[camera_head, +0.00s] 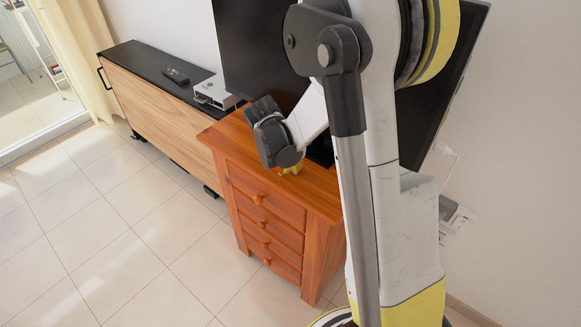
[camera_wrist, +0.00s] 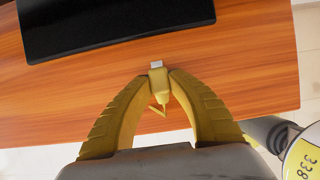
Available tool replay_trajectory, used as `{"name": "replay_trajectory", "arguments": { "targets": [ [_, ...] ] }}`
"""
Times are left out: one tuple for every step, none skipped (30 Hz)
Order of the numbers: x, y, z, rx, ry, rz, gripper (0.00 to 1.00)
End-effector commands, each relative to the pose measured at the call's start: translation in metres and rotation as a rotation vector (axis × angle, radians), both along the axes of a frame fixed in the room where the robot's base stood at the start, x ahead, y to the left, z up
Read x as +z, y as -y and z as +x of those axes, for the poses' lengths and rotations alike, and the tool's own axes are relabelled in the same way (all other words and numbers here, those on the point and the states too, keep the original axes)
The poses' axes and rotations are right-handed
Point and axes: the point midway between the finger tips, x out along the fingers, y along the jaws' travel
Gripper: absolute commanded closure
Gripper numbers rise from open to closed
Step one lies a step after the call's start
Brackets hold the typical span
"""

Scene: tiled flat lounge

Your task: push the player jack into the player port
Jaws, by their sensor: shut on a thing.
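My gripper (camera_wrist: 158,76) is shut on the player jack (camera_wrist: 158,87), a small yellow plug with a pale metallic tip pointing away from the wrist. A thin yellow piece hangs below it between the fingers. In the wrist view, the jack is over the orange wooden top, with a gap between its tip and a black flat object (camera_wrist: 110,22). In the head view, my gripper's yellow fingers (camera_head: 291,169) show low over the drawer chest, partly hidden by my wrist. A white box (camera_head: 216,92), possibly the player, sits on the low sideboard. I cannot make out the player port.
The wooden drawer chest (camera_head: 262,200) stands beside the low black-topped sideboard (camera_head: 150,67), which carries a dark remote (camera_head: 175,75). A large black screen (camera_head: 250,50) rises behind my arm. A curtain (camera_head: 80,45) hangs at left. The tiled floor (camera_head: 120,230) in front is clear.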

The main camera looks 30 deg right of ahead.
Motion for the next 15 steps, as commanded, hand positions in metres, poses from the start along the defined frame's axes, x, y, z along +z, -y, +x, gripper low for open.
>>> {"name": "replay_trajectory", "arguments": {
  "targets": [
    [0.0, 0.0, 0.0, 0.0, 0.0, 0.001, 0.99],
    [0.0, 0.0, 0.0, 0.0, 0.0, 0.001, 0.99],
    [0.001, 0.0, 0.0, 0.0, 0.0, 0.001, 0.99],
    [0.002, 0.0, 0.0, 0.0, 0.0, 0.001, 0.99],
    [0.004, 0.0, 0.0, 0.0, 0.0, 0.001, 0.99],
    [0.007, 0.0, 0.0, 0.0, 0.0, 0.0, 0.99],
    [0.01, 0.0, 0.0, 0.0, 0.0, 0.0, 0.99],
    [0.013, 0.0, 0.0, 0.0, 0.0, 0.0, 0.99],
    [0.018, 0.0, 0.0, 0.0, 0.0, 0.0, 0.99],
    [0.023, 0.0, 0.0, 0.0, 0.0, 0.0, 0.99],
    [0.028, 0.0, 0.0, 0.0, 0.0, 0.0, 0.99],
    [0.036, 0.0, 0.0, 0.0, 0.0, 0.0, 0.99],
    [0.042, 0.0, 0.0, 0.0, 0.0, 0.0, 0.99],
    [0.048, 0.0, 0.0, 0.0, 0.0, 0.0, 0.99],
    [0.051, 0.006, -0.009, -0.003, 0.0, 0.0, 0.99]
  ]
}}
